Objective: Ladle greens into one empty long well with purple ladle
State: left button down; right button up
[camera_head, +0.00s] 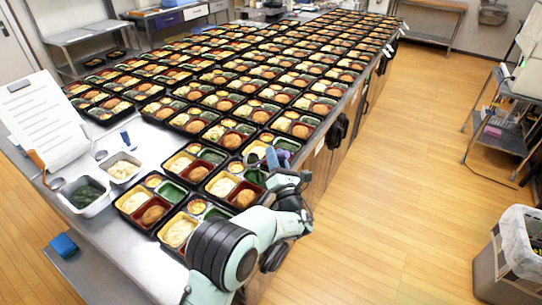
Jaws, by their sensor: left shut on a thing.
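My left gripper (280,172) reaches in from the bottom and hangs over the table's right edge, beside the near bento trays. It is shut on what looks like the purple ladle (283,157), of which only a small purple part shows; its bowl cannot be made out. A white tub of dark greens (86,196) stands at the left. The nearest trays have bare-looking green long wells, one in the front-left tray (172,191) and one in the front tray (217,212), partly beside my arm. My right gripper is not in view.
A second white tub holds pale food (121,168). A white paper sheet (42,120) stands at the left, and a blue item (63,245) lies near the lower left. Many filled trays cover the metal table behind.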

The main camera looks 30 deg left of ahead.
pick_arm(q)
jog(key=shift+s+d+f+m+t+b, duration=0.1)
jog(key=shift+d+f+m+t+b, duration=0.2)
jog(key=shift+d+f+m+t, duration=0.3)
jog(key=shift+w+d+f+m+t+b, duration=0.1)
jog(key=shift+d+f+m+t+b, duration=0.25)
jog(key=shift+m+t, duration=0.5)
jog(key=shift+s+d+f+m+t+b, duration=0.1)
jog(key=shift+d+f+m+t+b, duration=0.25)
jog(key=shift+f+m+t, duration=0.4)
jog(key=shift+r, duration=0.15)
